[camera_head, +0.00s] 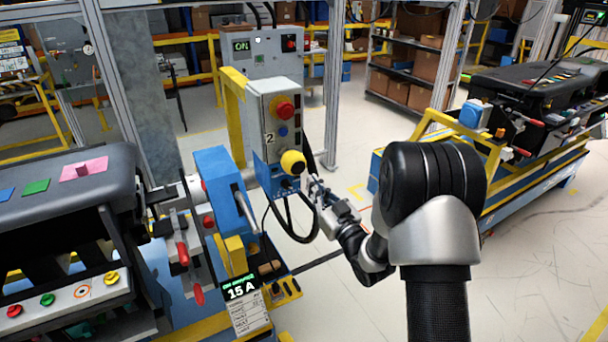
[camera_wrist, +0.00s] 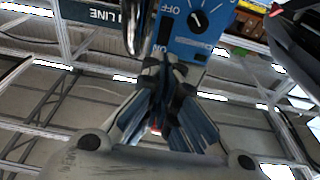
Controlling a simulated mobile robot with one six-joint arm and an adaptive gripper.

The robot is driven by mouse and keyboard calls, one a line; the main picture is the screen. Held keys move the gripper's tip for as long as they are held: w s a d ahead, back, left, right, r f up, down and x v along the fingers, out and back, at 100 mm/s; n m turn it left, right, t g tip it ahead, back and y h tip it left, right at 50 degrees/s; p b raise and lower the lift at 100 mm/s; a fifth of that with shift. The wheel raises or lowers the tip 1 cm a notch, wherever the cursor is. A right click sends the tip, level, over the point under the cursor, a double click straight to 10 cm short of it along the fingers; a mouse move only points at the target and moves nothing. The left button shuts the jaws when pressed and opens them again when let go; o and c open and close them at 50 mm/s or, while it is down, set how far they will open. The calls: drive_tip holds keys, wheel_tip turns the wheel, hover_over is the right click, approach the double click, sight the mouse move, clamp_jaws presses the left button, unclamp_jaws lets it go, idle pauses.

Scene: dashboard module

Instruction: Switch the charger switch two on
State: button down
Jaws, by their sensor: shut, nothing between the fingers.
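A grey control box (camera_head: 276,125) marked 2 stands left of centre in the head view, with a red button on its front and a blue panel (camera_head: 268,178) at its lower end. In the wrist view a blue panel (camera_wrist: 180,45) carries a black rotary switch (camera_wrist: 198,20) with a white pointer and the word OFF beside it. Which position the pointer marks is hard to tell. My gripper (camera_head: 312,186) is just right of the box's lower end, shut and empty. Its fingers (camera_wrist: 165,80) point toward the panel in the wrist view; contact with the switch is not visible.
A yellow round part (camera_head: 292,162) juts from the box near my gripper. Black cables (camera_head: 290,225) loop below. A blue device (camera_head: 222,185) and a 15 A display (camera_head: 241,288) stand left. A grey cabinet (camera_head: 262,55) showing ON stands behind.

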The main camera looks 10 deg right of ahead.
drive_tip(key=x, duration=0.6)
drive_tip(key=shift+b, duration=0.3)
drive_tip(key=shift+w+a+r+g+p, duration=0.2)
drive_tip(key=shift+w+g+p, duration=0.35)
drive_tip(key=shift+p, duration=0.25)
drive_tip(key=shift+s, duration=0.15)
